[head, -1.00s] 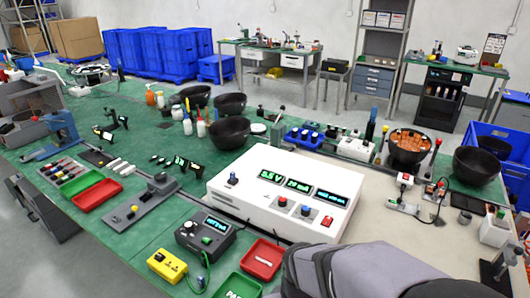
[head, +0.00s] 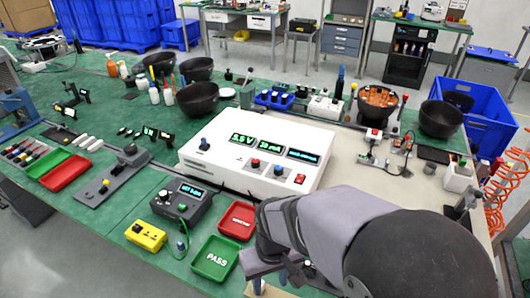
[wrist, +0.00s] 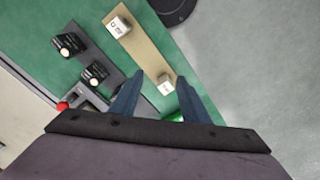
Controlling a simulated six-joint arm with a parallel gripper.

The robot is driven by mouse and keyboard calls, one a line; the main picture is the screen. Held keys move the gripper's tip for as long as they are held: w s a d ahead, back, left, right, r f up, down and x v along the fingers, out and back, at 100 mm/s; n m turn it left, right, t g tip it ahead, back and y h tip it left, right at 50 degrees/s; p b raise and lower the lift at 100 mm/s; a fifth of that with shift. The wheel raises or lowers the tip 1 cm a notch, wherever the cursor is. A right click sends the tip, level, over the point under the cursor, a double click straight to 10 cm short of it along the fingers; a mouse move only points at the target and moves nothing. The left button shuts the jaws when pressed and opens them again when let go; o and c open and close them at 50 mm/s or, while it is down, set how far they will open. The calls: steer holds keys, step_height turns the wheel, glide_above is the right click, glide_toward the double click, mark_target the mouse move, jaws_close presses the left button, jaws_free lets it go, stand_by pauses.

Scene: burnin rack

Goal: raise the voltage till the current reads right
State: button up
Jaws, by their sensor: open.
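A white power supply box (head: 258,160) stands mid-table in the head view. Its green displays look like 5.5 V (head: 242,138) and 20 mA (head: 270,145), but the digits are small. A third, bluish display (head: 303,156) is unreadable. A dark knob (head: 204,144) is at its left; a red knob (head: 255,163), a blue knob (head: 278,169) and a red switch (head: 299,179) are along its front. My gripper (wrist: 157,95) is open in the wrist view, over the table edge area. In the head view it is low, in front of the box, apart from it, and partly hidden by my arm.
A grey meter (head: 181,205), yellow box (head: 146,236), green PASS tray (head: 214,259) and red tray (head: 237,221) lie left of my arm. The wrist view shows a beige strip with white blocks (wrist: 118,27) and a dark strip with black modules (wrist: 69,45). Black bowls stand behind.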

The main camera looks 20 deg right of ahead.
mark_target(253, 164)
steer(key=w+a+m+t+b, duration=0.1)
steer(key=w+a+t, duration=0.15)
steer(key=w, duration=0.75)
steer(key=w+a+r+m+t+b, duration=0.1)
steer(key=w+t, duration=0.3)
steer(key=w, duration=0.6)
steer(key=w+a+m+t+b, duration=0.1)
steer(key=w+t, duration=0.2)
steer(key=w, duration=0.7)
steer(key=w+d+m+t+h+b, duration=0.1)
steer(key=w+d+h, duration=0.1)
steer(key=h, duration=0.1)
steer(key=w+d+r+m+t+h, duration=0.1)
steer(key=w+d+m+h, duration=0.1)
steer(key=w+h, duration=0.1)
steer(key=w+d+r+m+t+h+b, duration=0.1)
steer(key=w+d+h, duration=0.1)
steer(key=h, duration=0.1)
steer(key=shift+w+d+m+t+b, duration=0.15)
steer(key=shift+w+m+t+b, duration=0.15)
steer(key=shift+w+m, duration=0.1)
steer(key=shift+s+d+f+m+g+h+b, duration=0.1)
steer(key=shift+s+d+m+g+h+b, duration=0.1)
steer(key=shift+s+d+m+g+h, duration=0.75)
steer(key=shift+s+d+f+m+h+b, duration=0.15)
steer(key=shift+s+d+m+h, duration=0.4)
steer(key=shift+h, duration=1)
steer(key=shift+p+x, duration=0.9)
steer(key=shift+x, duration=2.6)
